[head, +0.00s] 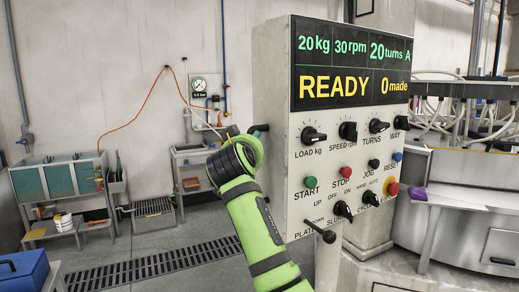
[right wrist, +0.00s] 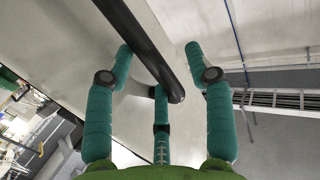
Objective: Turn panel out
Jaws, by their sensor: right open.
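The control panel (head: 332,154) is a pale grey box with a dark display reading READY, 0 made, and knobs and coloured buttons below. A black handle (head: 261,128) sticks out from its left edge. My right arm comes up from the bottom in front of the panel's left side, and its gripper is mostly hidden behind the wrist. In the right wrist view, my right gripper (right wrist: 158,66) is open, with teal fingers spread on both sides of the black handle (right wrist: 150,42) and a third finger below its end. Whether any finger touches it is unclear. My left gripper is not in view.
A black lever (head: 322,232) projects from the panel's lower front. A round machine (head: 455,205) with a purple item (head: 417,193) on a small shelf stands right. A teal tank (head: 60,178), a small sink stand (head: 190,165) and a blue box (head: 22,271) are left.

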